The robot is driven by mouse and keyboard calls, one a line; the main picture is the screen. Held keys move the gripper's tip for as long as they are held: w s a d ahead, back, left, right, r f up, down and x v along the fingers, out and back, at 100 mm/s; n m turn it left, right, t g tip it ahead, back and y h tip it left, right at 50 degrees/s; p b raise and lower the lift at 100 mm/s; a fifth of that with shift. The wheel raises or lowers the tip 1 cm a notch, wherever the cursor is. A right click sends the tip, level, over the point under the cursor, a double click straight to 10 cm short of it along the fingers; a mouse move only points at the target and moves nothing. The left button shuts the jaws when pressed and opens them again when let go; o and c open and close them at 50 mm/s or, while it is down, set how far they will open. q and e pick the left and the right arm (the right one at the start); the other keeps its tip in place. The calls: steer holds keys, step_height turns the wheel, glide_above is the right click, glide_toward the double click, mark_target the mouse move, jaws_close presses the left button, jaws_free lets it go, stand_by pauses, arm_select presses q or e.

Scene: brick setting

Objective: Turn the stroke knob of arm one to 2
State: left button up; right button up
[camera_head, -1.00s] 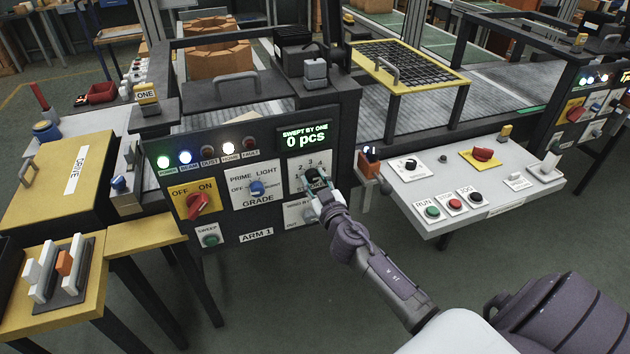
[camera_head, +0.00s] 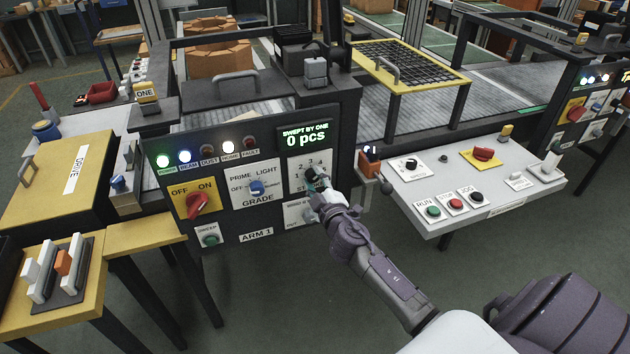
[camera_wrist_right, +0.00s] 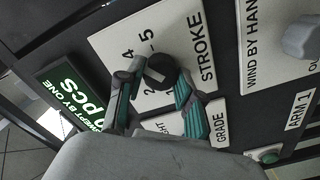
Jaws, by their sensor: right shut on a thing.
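The black stroke knob (camera_head: 312,173) is on a white plate on the arm one panel, below the green display. My right gripper (camera_head: 316,180) is at the knob, with the wrist hiding much of the plate. In the right wrist view, the two fingers of the right gripper (camera_wrist_right: 158,88) are on either side of the round stroke knob (camera_wrist_right: 160,72) and shut on it. The STROKE label and the numbers 4 and 5 show around it; other numbers are partly covered. I cannot tell which number its pale mark points to. My left gripper is out of view.
The grade knob (camera_head: 257,187) and red off/on switch (camera_head: 197,204) are left of the stroke plate. The wind-by-hand knob (camera_wrist_right: 301,38) is close by in the wrist view. A white control desk (camera_head: 440,205) stands to the right of my right arm.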

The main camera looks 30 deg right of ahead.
steer(key=n, duration=0.4)
steer(key=shift+f+n, duration=0.1)
steer(key=shift+n, duration=0.2)
steer(key=n, duration=0.5)
steer(key=n+p, duration=0.1)
steer(key=n, duration=0.4)
steer(key=n+p, duration=0.1)
steer(key=n, duration=0.3)
steer(key=shift+f+n, duration=0.15)
steer(key=shift+n, duration=0.25)
steer(key=o, duration=1.2)
steer(key=shift+c, duration=0.2)
